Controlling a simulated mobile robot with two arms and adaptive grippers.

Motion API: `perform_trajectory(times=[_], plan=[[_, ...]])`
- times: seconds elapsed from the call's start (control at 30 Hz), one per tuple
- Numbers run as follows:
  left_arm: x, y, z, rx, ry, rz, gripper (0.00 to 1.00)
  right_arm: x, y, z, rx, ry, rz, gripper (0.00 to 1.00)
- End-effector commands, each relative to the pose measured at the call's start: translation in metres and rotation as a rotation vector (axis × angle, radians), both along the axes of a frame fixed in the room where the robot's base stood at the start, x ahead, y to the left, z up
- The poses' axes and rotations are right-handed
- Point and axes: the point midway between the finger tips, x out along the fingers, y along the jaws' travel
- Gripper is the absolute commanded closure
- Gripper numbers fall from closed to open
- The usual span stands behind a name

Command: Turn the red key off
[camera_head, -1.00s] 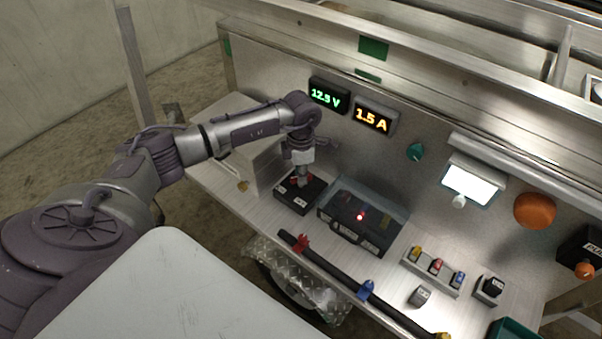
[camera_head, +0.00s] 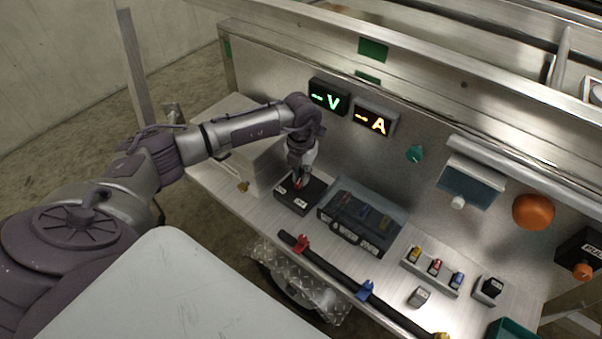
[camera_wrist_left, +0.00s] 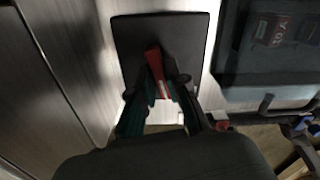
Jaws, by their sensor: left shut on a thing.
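The red key (camera_wrist_left: 156,72) stands on a black switch box (camera_head: 291,203) at the left part of the bench. In the left wrist view the box (camera_wrist_left: 135,38) lies under the key, and the fingers of my left gripper (camera_wrist_left: 158,90) are closed on both sides of the key. In the head view my left gripper (camera_head: 298,178) points down over the box and hides most of the key. My right gripper is not in view.
A fuse box with a clear lid (camera_head: 362,215) stands right of the switch box. A black cable with clamps (camera_head: 333,272) runs along the front edge. Several small fuses (camera_head: 436,268) and an orange knob (camera_head: 534,211) are further right. The lamp (camera_head: 471,186) is dark.

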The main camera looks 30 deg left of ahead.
Motion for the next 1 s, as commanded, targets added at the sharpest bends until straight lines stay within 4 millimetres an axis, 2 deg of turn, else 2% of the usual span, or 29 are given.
perform_trajectory(times=[0.5,1.0], plan=[[0.001,0.001,0.002,0.001,-0.003,0.418,1.0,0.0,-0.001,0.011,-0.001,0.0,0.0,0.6],[0.001,0.001,0.002,0.0,-0.004,0.555,1.0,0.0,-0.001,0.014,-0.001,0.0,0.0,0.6]])
